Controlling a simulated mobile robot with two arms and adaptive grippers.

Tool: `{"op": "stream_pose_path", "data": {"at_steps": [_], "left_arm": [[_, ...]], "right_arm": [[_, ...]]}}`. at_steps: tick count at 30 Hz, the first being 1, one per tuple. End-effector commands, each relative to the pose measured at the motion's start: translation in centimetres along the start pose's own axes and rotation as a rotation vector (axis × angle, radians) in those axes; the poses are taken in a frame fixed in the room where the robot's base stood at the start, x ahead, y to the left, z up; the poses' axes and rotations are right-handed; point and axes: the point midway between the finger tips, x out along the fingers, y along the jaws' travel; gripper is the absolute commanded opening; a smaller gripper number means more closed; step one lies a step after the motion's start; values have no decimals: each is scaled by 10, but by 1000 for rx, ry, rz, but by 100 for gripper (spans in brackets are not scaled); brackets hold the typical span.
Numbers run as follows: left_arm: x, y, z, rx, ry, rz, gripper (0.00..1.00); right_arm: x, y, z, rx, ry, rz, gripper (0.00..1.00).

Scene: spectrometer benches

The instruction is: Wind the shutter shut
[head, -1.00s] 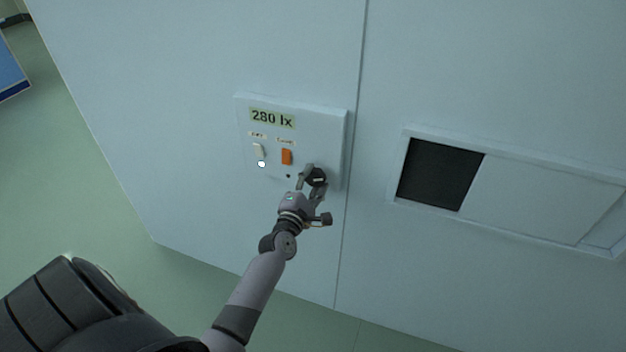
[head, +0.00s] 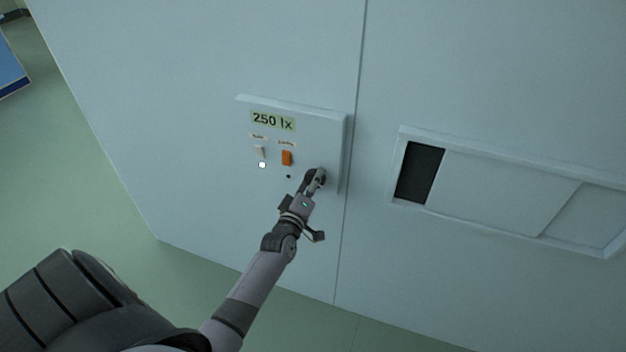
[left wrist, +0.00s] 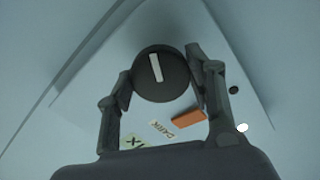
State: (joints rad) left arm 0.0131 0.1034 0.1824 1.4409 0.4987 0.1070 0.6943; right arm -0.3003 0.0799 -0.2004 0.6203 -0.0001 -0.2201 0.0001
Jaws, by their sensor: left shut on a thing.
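The shutter (head: 500,190) is a pale sliding panel in a framed window on the right of the wall. A narrow dark opening (head: 419,172) shows at its left end. The control panel (head: 325,130) on the wall has a display (head: 272,121) reading 250 lx. At its lower right is a round black knob with a white line; the left wrist view shows it clearly (left wrist: 172,82). My left gripper (head: 317,180) is shut on the knob, one finger on each side of it (left wrist: 162,80). My right gripper is not in view.
A blue-edged thing (head: 10,75) is at the far left. Green floor is clear at the left.

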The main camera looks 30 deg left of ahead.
Motion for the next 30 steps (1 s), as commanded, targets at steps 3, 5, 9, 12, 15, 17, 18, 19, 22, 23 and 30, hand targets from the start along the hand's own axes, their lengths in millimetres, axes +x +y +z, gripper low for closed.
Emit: {"op": "stream_pose_path", "data": {"at_steps": [3,5,9,12,15,17,18,19,22,23,30], "left_arm": [[-1,0,1,111,-4,-4,21],[-1,-1,1,169,-4,-4,21],[-1,-1,1,302,-4,-4,21],[-1,-1,1,397,-4,-4,21],[-1,-1,1,491,-5,-4,21],[-1,-1,1,548,-5,-4,21],[-1,-1,2,586,-5,-4,21],[-1,-1,2,614,-5,-4,21],[-1,-2,2,706,-6,-4,21],[-1,-2,2,732,-6,-4,21],[-1,-2,2,919,-5,-4,21]], "right_arm": [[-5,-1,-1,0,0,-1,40],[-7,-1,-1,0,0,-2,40],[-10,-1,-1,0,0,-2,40],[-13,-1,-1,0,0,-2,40],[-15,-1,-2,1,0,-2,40],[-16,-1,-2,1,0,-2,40],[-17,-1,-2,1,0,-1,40],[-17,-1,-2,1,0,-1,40],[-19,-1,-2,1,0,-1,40],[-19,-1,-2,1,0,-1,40],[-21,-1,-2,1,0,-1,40]]}}
